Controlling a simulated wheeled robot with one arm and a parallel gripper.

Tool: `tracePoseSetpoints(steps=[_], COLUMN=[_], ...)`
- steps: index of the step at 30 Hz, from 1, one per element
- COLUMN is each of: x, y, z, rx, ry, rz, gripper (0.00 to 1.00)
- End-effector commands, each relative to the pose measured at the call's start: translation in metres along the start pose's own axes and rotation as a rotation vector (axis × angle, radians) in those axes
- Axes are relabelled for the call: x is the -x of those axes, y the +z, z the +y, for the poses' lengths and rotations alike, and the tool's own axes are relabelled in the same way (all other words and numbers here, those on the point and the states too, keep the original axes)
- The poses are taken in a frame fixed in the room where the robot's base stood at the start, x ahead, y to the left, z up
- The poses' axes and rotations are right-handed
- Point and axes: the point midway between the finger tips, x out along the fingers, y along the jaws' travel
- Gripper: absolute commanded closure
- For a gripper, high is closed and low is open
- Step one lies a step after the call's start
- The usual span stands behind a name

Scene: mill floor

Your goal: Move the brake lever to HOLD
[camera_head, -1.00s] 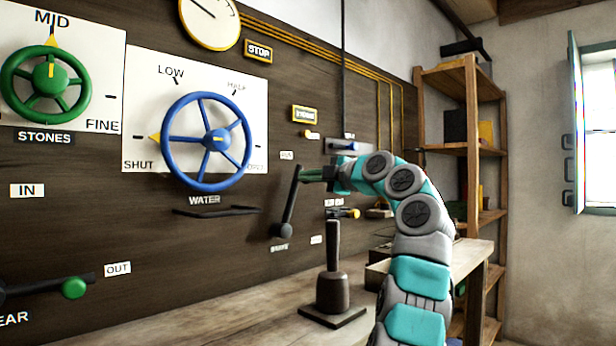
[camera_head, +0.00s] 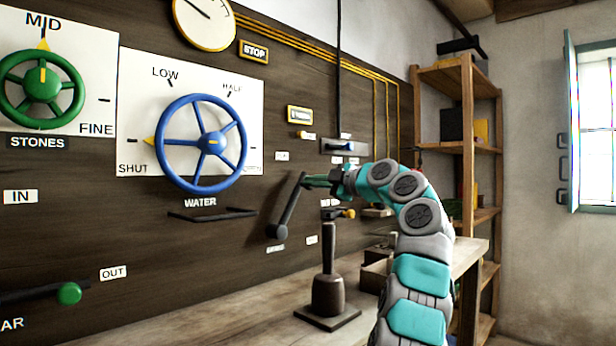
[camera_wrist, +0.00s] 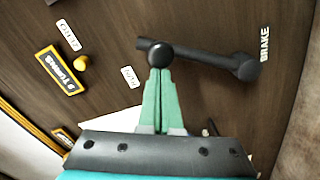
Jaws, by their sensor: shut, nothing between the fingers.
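The brake lever (camera_head: 289,204) is a dark arm on the wooden panel. In the head view it leans up and right from its round pivot. In the wrist view the lever (camera_wrist: 205,55) runs from its pivot beside the BRAKE label (camera_wrist: 264,44) to a dark round knob (camera_wrist: 160,55). My gripper (camera_head: 309,181) is at the lever's upper end. In the wrist view my gripper (camera_wrist: 158,76) is shut, its green fingertips against or very close to the knob, with nothing between them. Two small white labels (camera_wrist: 130,77) near the lever are too blurred to read surely.
The blue water wheel (camera_head: 203,144) is on the panel to the left. A dark post on a square base (camera_head: 328,290) stands on the bench below the lever. Wooden shelves (camera_head: 467,150) stand right.

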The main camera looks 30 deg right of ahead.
Motion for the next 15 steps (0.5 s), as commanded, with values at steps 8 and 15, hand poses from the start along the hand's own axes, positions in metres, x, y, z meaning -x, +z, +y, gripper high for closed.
tracePoseSetpoints(steps=[8,15], x=[-0.001,-0.001], y=[0.034,0.062], z=[-0.004,-0.016], rx=[-0.265,-0.491], ry=[-0.004,-0.005], rz=[0.001,0.001], gripper=[1.00,1.00])
